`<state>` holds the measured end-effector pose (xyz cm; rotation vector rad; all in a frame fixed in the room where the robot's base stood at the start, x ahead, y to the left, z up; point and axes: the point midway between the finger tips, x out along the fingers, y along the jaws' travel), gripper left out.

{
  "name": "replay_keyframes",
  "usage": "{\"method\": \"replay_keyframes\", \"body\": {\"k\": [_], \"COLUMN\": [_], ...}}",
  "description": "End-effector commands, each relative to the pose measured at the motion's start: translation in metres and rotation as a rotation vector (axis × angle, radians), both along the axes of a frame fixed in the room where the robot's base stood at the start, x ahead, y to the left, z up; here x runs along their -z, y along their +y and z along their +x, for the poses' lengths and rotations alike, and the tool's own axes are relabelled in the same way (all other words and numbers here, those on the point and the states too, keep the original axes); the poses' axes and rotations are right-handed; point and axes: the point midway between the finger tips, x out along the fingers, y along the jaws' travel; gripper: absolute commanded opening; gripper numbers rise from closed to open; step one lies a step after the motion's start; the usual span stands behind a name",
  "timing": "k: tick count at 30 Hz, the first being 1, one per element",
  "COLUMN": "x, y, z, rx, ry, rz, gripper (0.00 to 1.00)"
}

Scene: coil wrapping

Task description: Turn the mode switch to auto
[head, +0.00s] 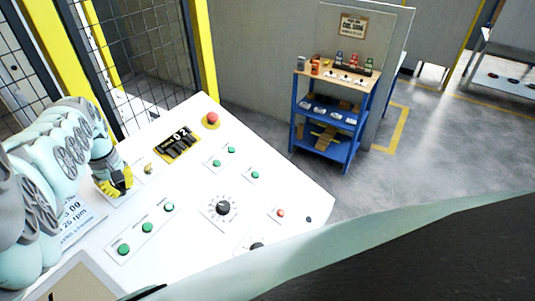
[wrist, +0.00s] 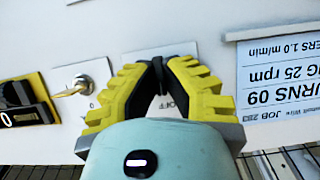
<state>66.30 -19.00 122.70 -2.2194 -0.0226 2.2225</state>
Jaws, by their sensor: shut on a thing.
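My gripper (head: 116,184) is at the left part of the white control panel (head: 187,190). In the wrist view its yellow and black fingers (wrist: 160,68) are closed together over a white label plate (wrist: 183,54), where part of the word "OFF" shows beside the fingertips.
Near the gripper are a counter display (head: 178,145), a red emergency button (head: 212,118) and a printed job sheet (wrist: 279,75). Green buttons (head: 147,227) and a black dial (head: 222,208) are on the panel. A blue shelf cart (head: 325,145) stands beyond, with open floor around it.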

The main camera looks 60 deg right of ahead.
Motion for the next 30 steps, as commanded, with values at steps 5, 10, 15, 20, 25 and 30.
{"method": "replay_keyframes", "body": {"k": [5,10,15,20,25,30], "x": [0.0030,0.0041,0.0037,0.0037,0.0043,0.0039], "y": [-0.0013,-0.0017,-0.0026,-0.0021,-0.0020,-0.0019], "z": [0.0005,0.0009,0.0010,0.0009,0.0003,0.0009], "rx": [0.075,0.190,0.328,0.449,0.557,0.635], "ry": [-0.002,-0.002,-0.001,0.002,0.005,0.004], "rz": [0.032,0.085,0.146,0.201,0.251,0.285], "gripper": [0.00,0.00,0.00,0.00,0.00,0.00]}}
